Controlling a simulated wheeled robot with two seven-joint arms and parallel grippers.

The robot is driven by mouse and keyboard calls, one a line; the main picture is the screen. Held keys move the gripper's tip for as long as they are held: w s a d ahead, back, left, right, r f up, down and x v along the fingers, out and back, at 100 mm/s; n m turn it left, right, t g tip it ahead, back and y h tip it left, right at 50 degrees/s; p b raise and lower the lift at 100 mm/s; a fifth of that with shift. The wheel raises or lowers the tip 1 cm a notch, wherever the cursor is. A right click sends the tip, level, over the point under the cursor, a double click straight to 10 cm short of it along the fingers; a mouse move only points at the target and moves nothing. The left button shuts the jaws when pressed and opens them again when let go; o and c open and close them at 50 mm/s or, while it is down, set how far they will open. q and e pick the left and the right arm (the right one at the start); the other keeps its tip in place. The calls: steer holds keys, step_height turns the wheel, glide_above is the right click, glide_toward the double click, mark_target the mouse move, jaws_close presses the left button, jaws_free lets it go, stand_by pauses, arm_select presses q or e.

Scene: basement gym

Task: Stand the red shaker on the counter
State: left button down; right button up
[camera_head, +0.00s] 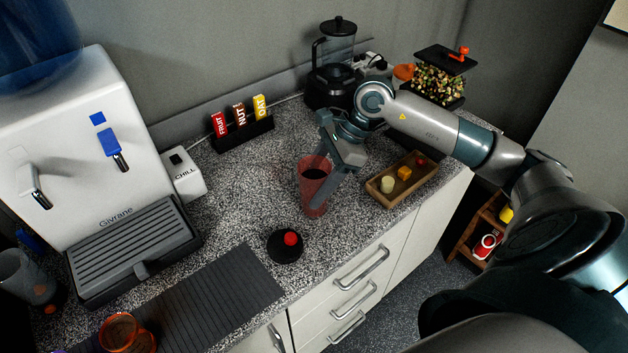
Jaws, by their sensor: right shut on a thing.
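The red shaker (314,189) is a translucent red cup, upright, with something dark inside. It is at the middle of the speckled counter (235,205), near the front edge. My right gripper (328,176) reaches in from the right and is shut on the shaker, with a finger along its right side. I cannot tell whether the shaker's base touches the counter or is slightly above it. A black lid with a red knob (285,246) lies on the counter in front of the shaker. My left gripper is not in view.
A wooden tray (385,201) with small coloured pieces sits right of the shaker. A blender (333,65) and a bar rack (242,134) stand behind. A white water dispenser (100,170) is at left, with a dark ribbed mat (215,300) and an orange cup (125,335) in front.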

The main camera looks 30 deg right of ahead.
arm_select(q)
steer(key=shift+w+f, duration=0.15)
arm_select(e)
steer(key=shift+f, duration=0.1)
steer(key=o, duration=1.4)
steer(key=shift+c, duration=0.2)
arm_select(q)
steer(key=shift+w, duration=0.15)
arm_select(e)
steer(key=shift+d+r, duration=0.25)
steer(key=shift+r, duration=0.15)
steer(key=shift+b+v, duration=0.65)
steer(key=shift+v, duration=0.55)
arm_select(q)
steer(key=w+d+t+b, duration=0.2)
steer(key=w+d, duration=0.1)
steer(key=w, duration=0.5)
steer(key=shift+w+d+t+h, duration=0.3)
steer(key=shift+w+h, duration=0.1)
arm_select(e)
step_height(320, 180, up, 8)
glide_above(322, 174)
steer(key=s+d, duration=0.3)
steer(key=shift+a+f, duration=0.15)
